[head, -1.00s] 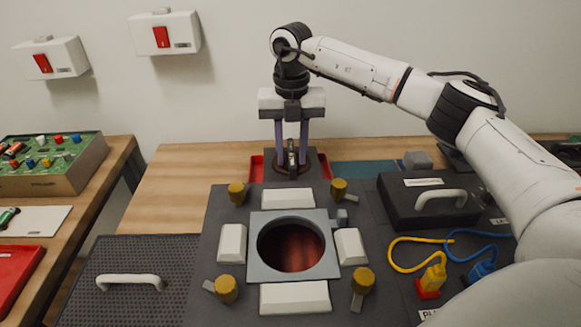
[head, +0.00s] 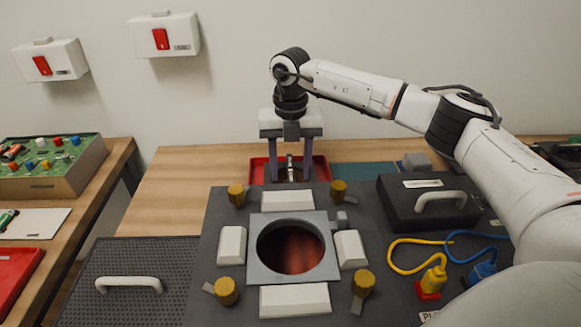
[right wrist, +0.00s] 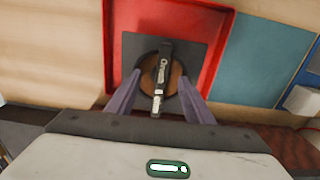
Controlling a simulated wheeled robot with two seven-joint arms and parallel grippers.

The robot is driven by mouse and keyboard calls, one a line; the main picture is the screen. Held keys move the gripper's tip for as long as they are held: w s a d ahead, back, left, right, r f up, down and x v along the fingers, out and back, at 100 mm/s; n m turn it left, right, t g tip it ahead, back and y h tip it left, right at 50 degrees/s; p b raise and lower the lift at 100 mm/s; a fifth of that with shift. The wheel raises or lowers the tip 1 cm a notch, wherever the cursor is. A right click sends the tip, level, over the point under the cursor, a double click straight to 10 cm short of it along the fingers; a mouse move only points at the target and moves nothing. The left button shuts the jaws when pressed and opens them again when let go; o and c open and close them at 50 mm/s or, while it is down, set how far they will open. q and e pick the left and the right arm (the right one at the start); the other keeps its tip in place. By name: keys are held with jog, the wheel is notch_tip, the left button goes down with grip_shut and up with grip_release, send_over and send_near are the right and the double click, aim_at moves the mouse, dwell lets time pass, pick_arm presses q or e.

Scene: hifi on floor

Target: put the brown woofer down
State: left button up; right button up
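The woofer (right wrist: 177,80) and the tray (right wrist: 222,60) show best in the right wrist view. In the head view only the woofer's bar (head: 291,170) shows clearly. My right gripper (head: 290,178) points down over the woofer. Its two purple-grey fingers (right wrist: 158,85) stand apart, one on each side of the disc. Whether a fingertip touches it cannot be told. My left gripper is not in view.
A grey fixture with a square-framed round opening (head: 246,262) and yellow-knobbed clamps stands in front of the tray. A black case with a handle (head: 425,210) and yellow and blue cables (head: 433,280) are to the right. Bare wood (head: 190,190) lies left of the tray.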

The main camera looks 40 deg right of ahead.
notch_tip(320, 180, up, 12)
dwell(0.6)
jog(key=shift+r, duration=0.15)
